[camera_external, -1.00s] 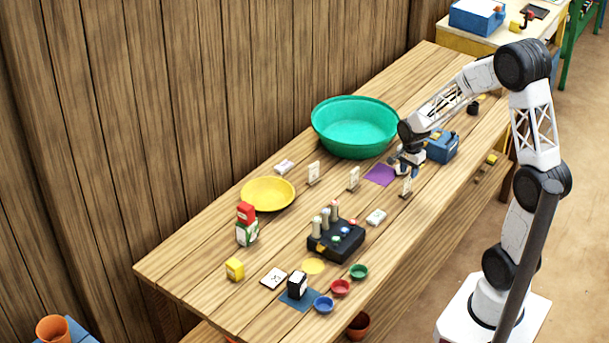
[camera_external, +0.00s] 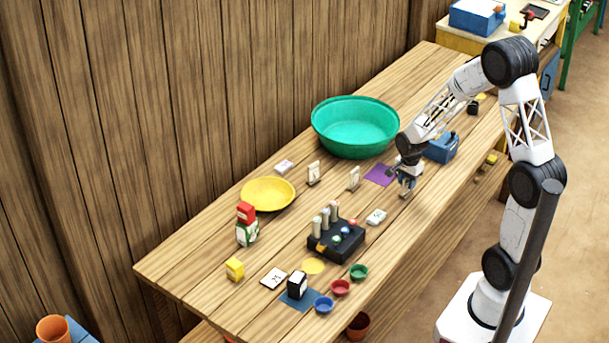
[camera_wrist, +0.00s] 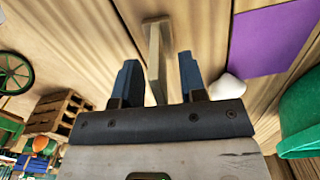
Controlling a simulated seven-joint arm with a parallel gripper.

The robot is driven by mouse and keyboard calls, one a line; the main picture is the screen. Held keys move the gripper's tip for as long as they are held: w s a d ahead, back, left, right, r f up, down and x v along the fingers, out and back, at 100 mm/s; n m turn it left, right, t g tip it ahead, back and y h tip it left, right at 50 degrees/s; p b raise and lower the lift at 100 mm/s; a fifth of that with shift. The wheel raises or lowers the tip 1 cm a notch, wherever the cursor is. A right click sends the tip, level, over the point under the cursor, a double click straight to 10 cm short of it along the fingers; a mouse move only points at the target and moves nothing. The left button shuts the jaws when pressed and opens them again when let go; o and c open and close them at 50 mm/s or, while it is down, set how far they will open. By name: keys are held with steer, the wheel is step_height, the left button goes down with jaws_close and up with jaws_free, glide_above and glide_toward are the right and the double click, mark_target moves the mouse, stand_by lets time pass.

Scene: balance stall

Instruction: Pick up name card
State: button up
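A small upright name card on a base (camera_external: 405,193) stands near the table's right-hand edge, mostly hidden by my gripper (camera_external: 407,178) in the external view. In the wrist view the card (camera_wrist: 155,62) shows edge-on between the two blue fingers of my gripper (camera_wrist: 159,78). The fingers are open, with a gap visible on each side of the card. Two similar upright cards stand further left, one pale card (camera_external: 313,173) and another (camera_external: 354,178).
A purple square (camera_external: 379,174) lies just left of my gripper. A green basin (camera_external: 355,140) stands behind, and a blue box (camera_external: 442,148) to the right. A black block with pegs (camera_external: 336,243) and a flat white card (camera_external: 376,216) are in front.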

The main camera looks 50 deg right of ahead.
jaws_close()
steer(key=shift+r, duration=0.15)
stand_by(0.4)
steer(key=shift+r, duration=0.4)
step_height(320, 180, up, 3)
steer(key=shift+s+f, duration=0.15)
steer(key=shift+f, duration=0.05)
steer(key=s+a, duration=0.3)
steer(key=s, duration=0.4)
steer(key=s+a+r, duration=0.1)
steer(key=s+a, duration=0.2)
steer(key=s, duration=0.4)
steer(key=shift+s+r, duration=0.15)
steer(key=shift+s, duration=0.1)
steer(key=shift+a, duration=0.1)
